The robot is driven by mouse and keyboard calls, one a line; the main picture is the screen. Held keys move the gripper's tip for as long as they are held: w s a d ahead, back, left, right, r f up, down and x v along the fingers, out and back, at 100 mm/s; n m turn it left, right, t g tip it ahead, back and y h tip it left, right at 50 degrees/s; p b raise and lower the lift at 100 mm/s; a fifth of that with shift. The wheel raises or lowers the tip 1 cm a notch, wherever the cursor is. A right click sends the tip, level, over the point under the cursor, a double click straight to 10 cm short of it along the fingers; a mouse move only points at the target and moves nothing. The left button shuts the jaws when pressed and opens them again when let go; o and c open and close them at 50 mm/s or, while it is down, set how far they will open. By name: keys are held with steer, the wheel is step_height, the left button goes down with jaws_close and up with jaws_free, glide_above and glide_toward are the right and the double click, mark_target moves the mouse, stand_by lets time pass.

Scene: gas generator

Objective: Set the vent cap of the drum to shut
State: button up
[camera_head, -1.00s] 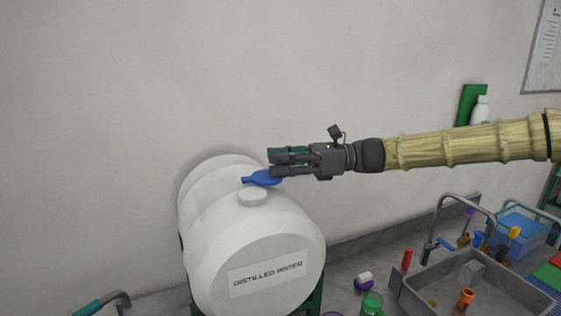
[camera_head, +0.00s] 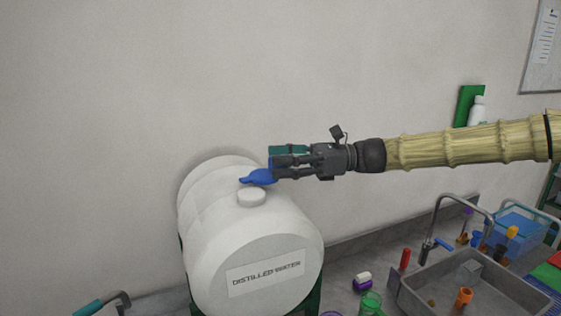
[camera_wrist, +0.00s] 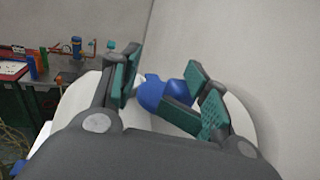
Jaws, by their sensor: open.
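The white drum (camera_head: 230,225) labelled distilled water lies on its side against the wall in the head view. The blue vent cap (camera_head: 258,177) is tilted over the white neck (camera_head: 251,197) on top of the drum; its exact seating is hard to tell. My gripper (camera_head: 276,163) is at the cap's right end, level with it. In the wrist view the blue cap (camera_wrist: 165,95) shows between the open green-padded fingers of my gripper (camera_wrist: 165,97). Whether the pads touch the cap cannot be told.
A sink (camera_head: 470,285) with a tap (camera_head: 437,230) is at the lower right. A blue basket (camera_head: 515,228) and several small bottles stand around it. Another tap (camera_head: 112,300) is at the lower left.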

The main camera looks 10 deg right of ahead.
steer(key=w+d+p, duration=0.3)
steer(key=d, duration=0.8)
steer(key=shift+w+d+p, duration=0.25)
steer(key=shift+d+p, duration=0.1)
steer(key=shift+p, duration=0.05)
stand_by(0.9)
stand_by(0.4)
steer(key=d, duration=1.2)
steer(key=shift+s, duration=0.4)
